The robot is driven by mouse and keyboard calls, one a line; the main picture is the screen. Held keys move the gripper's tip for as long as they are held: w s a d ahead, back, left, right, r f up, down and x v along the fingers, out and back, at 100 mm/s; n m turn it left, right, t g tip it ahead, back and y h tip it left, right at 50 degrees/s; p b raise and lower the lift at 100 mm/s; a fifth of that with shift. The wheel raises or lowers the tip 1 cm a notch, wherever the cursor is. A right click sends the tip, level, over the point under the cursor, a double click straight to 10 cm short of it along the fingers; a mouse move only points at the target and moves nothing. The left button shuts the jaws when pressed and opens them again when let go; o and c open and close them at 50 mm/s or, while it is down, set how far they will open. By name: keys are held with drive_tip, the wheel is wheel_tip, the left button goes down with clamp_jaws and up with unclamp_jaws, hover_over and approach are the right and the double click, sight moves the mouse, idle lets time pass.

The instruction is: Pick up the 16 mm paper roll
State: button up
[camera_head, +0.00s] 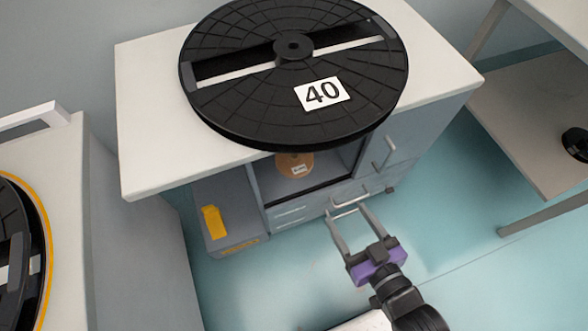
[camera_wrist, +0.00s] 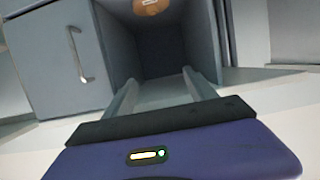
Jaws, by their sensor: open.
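A round orange-brown roll (camera_head: 295,164) with a small white label sits in the open compartment of the grey cabinet, below the worktop. The label is too small to read, so I cannot tell whether it says 16 mm. The black disc above hides part of the compartment. In the wrist view the roll (camera_wrist: 152,6) shows only partly, at the top edge. My gripper (camera_head: 348,210) is open and empty, in front of the cabinet, to the right of and below the roll. In the wrist view its two fingers (camera_wrist: 158,84) point towards the dark compartment, apart from the roll.
A large black reel marked 40 (camera_head: 250,110) lies on the white worktop (camera_head: 150,120). A grey bin with a yellow label (camera_head: 213,222) is left of the compartment. Drawer handles (camera_head: 350,197) stick out close to my fingers. Another station (camera_head: 70,180) stands left, a shelf (camera_head: 530,120) right.

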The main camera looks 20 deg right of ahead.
drive_tip(key=b, duration=1)
approach(296, 159)
drive_tip(key=w+b, duration=0.1)
drive_tip(key=b, duration=0.1)
drive_tip(key=w+f+b, duration=0.1)
drive_tip(key=b, duration=0.2)
drive_tip(key=shift+w+a+f, duration=0.15)
drive_tip(key=shift+f, duration=0.2)
drive_tip(key=b+x, duration=0.1)
drive_tip(key=x, duration=0.1)
drive_tip(key=b+x, duration=0.1)
drive_tip(key=x, duration=0.2)
drive_tip(key=r+b+x, duration=0.1)
drive_tip(key=x, duration=0.1)
drive_tip(key=shift+w+f+b, duration=0.1)
drive_tip(key=shift+w+b, duration=0.25)
drive_tip(key=shift+w, duration=0.05)
clamp_jaws()
